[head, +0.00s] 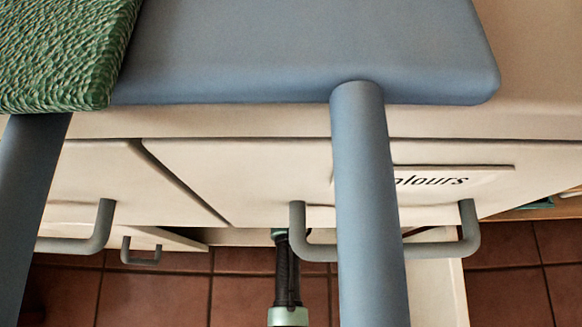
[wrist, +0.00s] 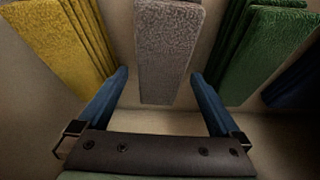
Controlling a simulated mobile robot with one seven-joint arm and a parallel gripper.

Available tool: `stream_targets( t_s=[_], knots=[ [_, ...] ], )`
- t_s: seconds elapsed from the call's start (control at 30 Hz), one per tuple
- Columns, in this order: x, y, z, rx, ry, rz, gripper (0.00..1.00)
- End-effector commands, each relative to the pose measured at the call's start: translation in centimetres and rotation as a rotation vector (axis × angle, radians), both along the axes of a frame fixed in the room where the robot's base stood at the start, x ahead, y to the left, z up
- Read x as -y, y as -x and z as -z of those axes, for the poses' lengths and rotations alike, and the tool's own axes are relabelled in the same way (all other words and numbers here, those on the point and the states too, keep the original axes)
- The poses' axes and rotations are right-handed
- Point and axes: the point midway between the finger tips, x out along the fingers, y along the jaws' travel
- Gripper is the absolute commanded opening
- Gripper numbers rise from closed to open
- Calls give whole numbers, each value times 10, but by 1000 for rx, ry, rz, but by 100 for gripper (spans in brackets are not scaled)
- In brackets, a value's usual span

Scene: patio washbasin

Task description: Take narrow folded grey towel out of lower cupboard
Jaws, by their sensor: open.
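In the wrist view a narrow folded grey towel (wrist: 168,50) stands upright on the pale cupboard floor, its narrow edge towards me. My gripper (wrist: 159,75) is open, with one blue finger on each side of the towel's lower part. The fingertips appear near its two sides, and I cannot tell whether they touch it. In the head view part of my arm shows below the drawer front, and the gripper and towel are hidden there.
Folded yellow towels (wrist: 62,45) stand left of the grey one and green towels (wrist: 262,55) stand right. In the head view, a blue-grey seat-like panel (head: 300,50) with round legs and a green woven mat (head: 60,50) blocks much of the cabinet. Drawer handles (head: 440,248) stick out.

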Motion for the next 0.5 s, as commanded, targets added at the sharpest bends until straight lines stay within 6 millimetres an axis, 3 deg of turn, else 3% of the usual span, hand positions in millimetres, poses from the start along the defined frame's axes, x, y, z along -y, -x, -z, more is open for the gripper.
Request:
stream_targets(
  t_s=[0.5],
  knots=[
    [-1, -23, 45, 2, 0, 1, 100]
  ],
)
